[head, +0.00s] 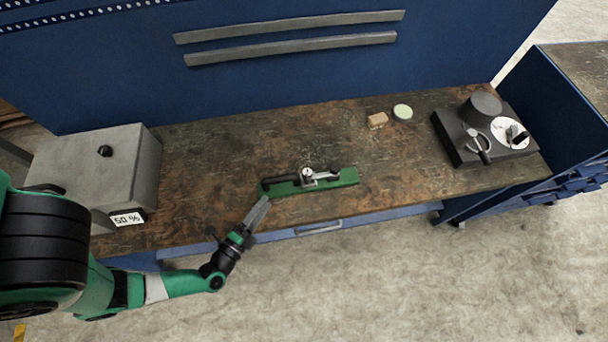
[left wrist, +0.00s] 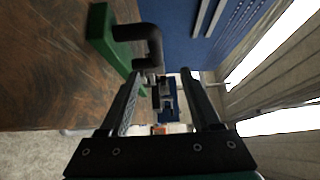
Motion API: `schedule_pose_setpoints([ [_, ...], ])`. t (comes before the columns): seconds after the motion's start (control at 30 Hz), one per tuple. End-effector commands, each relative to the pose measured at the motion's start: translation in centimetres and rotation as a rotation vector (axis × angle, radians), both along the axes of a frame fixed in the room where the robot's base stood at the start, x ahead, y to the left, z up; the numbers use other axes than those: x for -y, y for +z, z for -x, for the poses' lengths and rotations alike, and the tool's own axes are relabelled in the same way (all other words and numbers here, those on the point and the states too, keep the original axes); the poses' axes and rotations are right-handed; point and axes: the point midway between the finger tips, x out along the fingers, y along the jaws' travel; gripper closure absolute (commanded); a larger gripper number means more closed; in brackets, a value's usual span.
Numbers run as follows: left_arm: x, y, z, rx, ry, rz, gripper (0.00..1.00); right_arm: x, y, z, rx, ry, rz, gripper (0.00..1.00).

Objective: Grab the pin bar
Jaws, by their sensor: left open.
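A long green base (head: 340,180) lies near the front edge of the workbench in the head view. It carries a black bar (head: 281,183) at its left end, which looks like the pin bar, and a silver fixture with a small dial (head: 308,173). In the left wrist view the black bar (left wrist: 138,32) is bent and stands off the green base (left wrist: 102,38). My left gripper (head: 261,207) is by the base's left end, over the bench's front edge. In the left wrist view its open fingers (left wrist: 161,78) have the bar's bent end just ahead, with nothing gripped.
The workbench (head: 220,160) holds a grey box (head: 88,165) with a black knob at left. A small brown block (head: 377,120), a pale round disc (head: 402,111) and a dark device (head: 455,135) stand at right. The bench around the green base is clear.

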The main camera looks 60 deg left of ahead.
Motion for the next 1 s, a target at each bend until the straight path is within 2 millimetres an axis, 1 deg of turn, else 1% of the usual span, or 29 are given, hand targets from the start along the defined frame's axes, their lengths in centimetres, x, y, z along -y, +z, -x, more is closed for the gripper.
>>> schedule_pose_setpoints([
  [0.03,-0.3,-0.1,-0.2,0.004,0.010,-0.001,0.36,0.0,-0.4,0.0,0.000,0.000,0.000,0.31],
  [0.23,-1.2,-0.4,-1.0,-0.014,0.018,-0.006,0.36,0.0,-0.9,0.0,0.000,0.000,0.000,0.31],
  [0.5,-3.0,-0.3,-4.3,-0.012,0.011,-0.007,0.36,0.0,-2.0,0.0,0.000,0.000,0.000,0.31],
  [0.77,-3.5,-0.3,-5.4,-0.012,0.009,-0.007,0.36,0.0,-2.3,0.0,0.000,0.000,0.000,0.31],
  [0.9,-4.8,-0.7,-7.5,-0.010,0.010,-0.007,0.36,0.0,-3.0,0.0,0.000,0.000,0.000,0.31],
  [1.0,-5.5,-0.6,-8.7,-0.011,0.009,-0.006,0.36,0.0,-3.2,0.0,0.000,0.000,0.000,0.31],
])
